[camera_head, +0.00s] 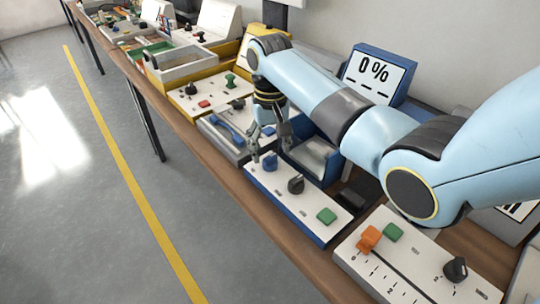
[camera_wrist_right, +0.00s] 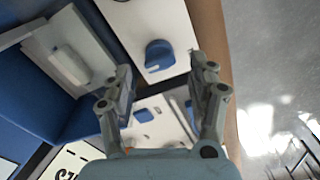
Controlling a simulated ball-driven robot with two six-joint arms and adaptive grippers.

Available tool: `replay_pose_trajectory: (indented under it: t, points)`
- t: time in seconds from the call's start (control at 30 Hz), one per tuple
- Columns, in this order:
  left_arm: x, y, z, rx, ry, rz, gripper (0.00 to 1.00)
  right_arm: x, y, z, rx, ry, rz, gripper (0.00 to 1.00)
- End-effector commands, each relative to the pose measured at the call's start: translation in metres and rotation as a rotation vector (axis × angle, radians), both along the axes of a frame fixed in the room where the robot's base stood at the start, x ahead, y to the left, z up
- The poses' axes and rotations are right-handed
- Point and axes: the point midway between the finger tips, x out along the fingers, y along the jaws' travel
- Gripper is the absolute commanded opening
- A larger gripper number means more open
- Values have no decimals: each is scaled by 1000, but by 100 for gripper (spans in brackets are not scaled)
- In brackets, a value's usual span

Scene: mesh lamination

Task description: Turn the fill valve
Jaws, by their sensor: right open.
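The fill valve appears to be the blue knob (camera_head: 270,161) at the left end of a white-topped blue control panel (camera_head: 262,184). The blue knob also shows in the right wrist view (camera_wrist_right: 160,54), just beyond the fingertips and roughly between them. My right gripper (camera_head: 269,149) is open and empty, reaching down near the knob; I cannot tell whether a finger touches it. In the right wrist view its two fingers (camera_wrist_right: 163,72) stand apart on either side. A blue-framed display (camera_head: 375,71) behind the panel reads 0 %. My left gripper is not in view.
The same panel carries a black knob (camera_head: 296,184) and a green button (camera_head: 326,216). A grey panel with a blue lever (camera_head: 228,129) stands to its left. Another panel with an orange slider (camera_head: 369,238) stands at right.

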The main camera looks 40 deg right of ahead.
Motion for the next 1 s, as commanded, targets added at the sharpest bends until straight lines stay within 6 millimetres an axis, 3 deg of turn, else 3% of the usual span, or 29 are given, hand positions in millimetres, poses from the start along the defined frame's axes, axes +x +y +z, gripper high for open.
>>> replay_pose_trajectory:
  t: [0.23,0.37,0.6,1.0]
  points:
    - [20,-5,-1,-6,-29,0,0,0,0,-34,0,1,0,59]
    - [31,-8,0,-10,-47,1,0,0,0,-39,0,-1,0,59]
    - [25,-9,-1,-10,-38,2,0,0,0,-39,0,-1,0,57]
    - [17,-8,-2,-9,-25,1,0,0,0,-39,1,-1,0,5]
